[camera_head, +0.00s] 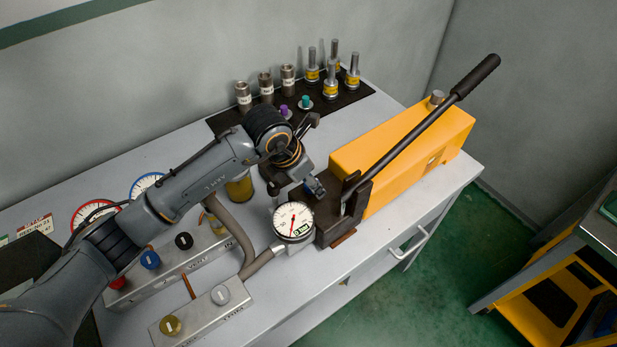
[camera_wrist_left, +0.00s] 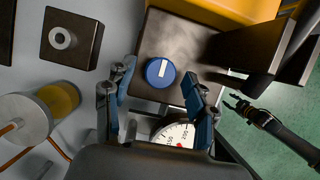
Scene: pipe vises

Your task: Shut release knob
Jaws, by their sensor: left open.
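The release knob (camera_wrist_left: 160,72) is a round blue knob with a white bar, on the dark block of the yellow hand pump (camera_head: 400,150). In the head view the knob is hidden behind my left gripper (camera_head: 312,187). In the left wrist view my left gripper (camera_wrist_left: 157,85) is open, with one finger to each side of the knob. The fingers look apart from it; their height above it is hard to judge. What looks like my right gripper (camera_wrist_left: 245,105) shows small at the right of the wrist view, over the green floor; its jaws are unclear.
A white dial gauge (camera_head: 293,221) stands beside the pump block. The long pump lever (camera_head: 420,125) slopes up to the right. A valve manifold (camera_head: 170,268) with coloured knobs lies left. Several fittings stand on a black mat (camera_head: 355,93) behind.

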